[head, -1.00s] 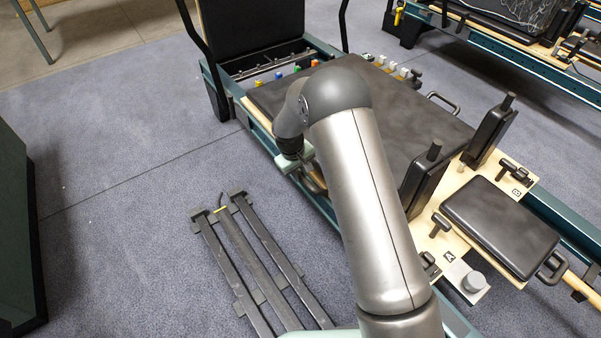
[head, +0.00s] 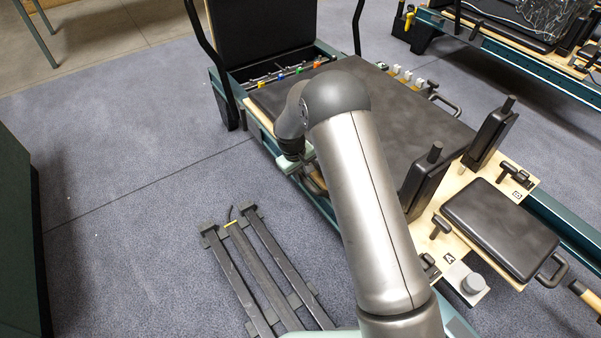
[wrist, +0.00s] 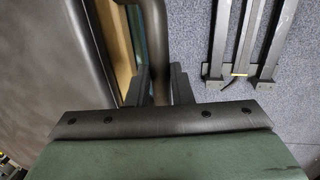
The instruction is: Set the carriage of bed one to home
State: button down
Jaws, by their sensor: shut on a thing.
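The near bed's carriage (head: 410,125) is a dark padded platform on a pale wood base, with two upright black shoulder rests (head: 428,182) and a black headrest (head: 500,228). In the wrist view the carriage (wrist: 45,60) fills the left side. My gripper (wrist: 160,78) is shut on the dark bar handle (wrist: 156,25) on the carriage's near side, one finger on each side of the bar. In the head view my arm partly hides the gripper and this handle. A gap with coloured spring ends (head: 289,71) lies between the carriage and the bed's far end.
A black upright board (head: 265,30) stands at the bed's far end between bent posts. A dark metal rack (head: 262,275) lies on the carpet left of the bed. A dark green block (head: 15,240) stands at the left edge. Another bed (head: 500,55) is behind on the right.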

jog(key=shift+w+a+r, duration=0.15)
jog(key=shift+w+a, duration=0.1)
jog(key=c, duration=1.4)
grip_release()
jog(key=shift+o, duration=0.5)
notch_tip(320, 180, up, 17)
jog(key=s+a+p, duration=0.2)
jog(key=p, duration=0.2)
jog(key=shift+a, duration=0.35)
